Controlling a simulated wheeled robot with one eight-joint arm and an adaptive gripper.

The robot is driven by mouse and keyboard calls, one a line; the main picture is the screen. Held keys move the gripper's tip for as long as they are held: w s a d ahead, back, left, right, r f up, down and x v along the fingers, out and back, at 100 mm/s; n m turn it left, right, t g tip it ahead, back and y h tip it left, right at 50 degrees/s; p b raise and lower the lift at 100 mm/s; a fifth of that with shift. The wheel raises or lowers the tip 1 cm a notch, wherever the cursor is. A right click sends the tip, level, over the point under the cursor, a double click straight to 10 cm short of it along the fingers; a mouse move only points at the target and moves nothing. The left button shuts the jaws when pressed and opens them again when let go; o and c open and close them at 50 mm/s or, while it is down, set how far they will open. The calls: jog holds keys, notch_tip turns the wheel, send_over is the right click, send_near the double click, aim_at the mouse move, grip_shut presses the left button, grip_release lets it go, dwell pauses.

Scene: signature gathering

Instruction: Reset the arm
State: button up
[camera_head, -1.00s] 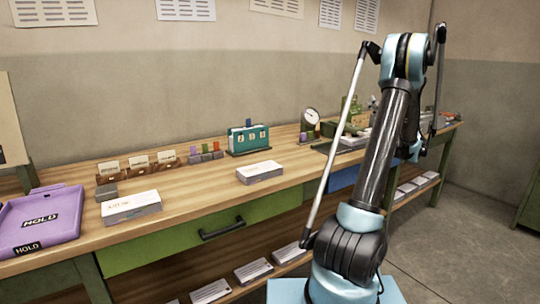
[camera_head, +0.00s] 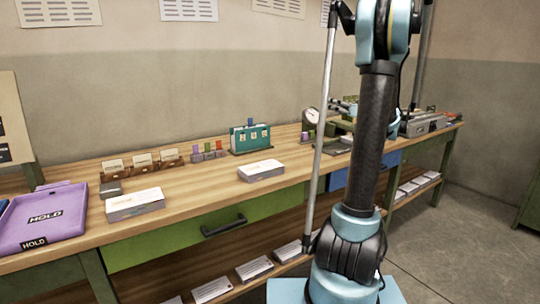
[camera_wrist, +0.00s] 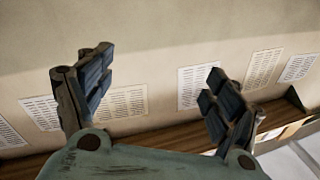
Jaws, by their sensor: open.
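My gripper (camera_wrist: 158,98) shows in the wrist view with its two dark padded fingers spread wide apart and nothing between them. It faces the beige wall with printed sheets (camera_wrist: 122,103). In the head view my arm rises upright in front of the right part of the workbench (camera_head: 195,193), and its top runs out of the frame. The gripper itself cannot be made out clearly there, as the arm hides what lies behind it.
A purple HOLD tray (camera_head: 70,218) lies at the bench's left end. Two white paper stacks (camera_head: 135,205) (camera_head: 261,170), a teal file holder (camera_head: 250,138) and a round dial (camera_head: 310,117) stand on the bench. A green drawer (camera_head: 165,243) is below. Bare wood lies between the stacks.

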jog(key=s+a+f+m+g+h, duration=0.1)
jog(key=s+a+f+g+h, duration=0.25)
jog(key=s+a+f, duration=0.4)
jog(key=s+a+f+m+g+h, duration=0.15)
jog(key=s+a+f+g, duration=0.25)
jog(key=s+a, duration=0.7)
jog(key=s+d+f+m+g+h, duration=0.1)
jog(key=s+d+f+h, duration=0.3)
jog(key=s+f, duration=0.4)
jog(key=s+d+f+m+g+h, duration=0.2)
jog(key=s+d+f+h, duration=0.3)
jog(key=s, duration=1.2)
notch_tip(320, 180, down, 4)
jog(key=shift+s+d+r, duration=0.15)
jog(key=shift+d, duration=0.1)
jog(key=shift+m, duration=0.25)
jog(key=shift+w+f, duration=0.2)
jog(key=shift+w, duration=0.25)
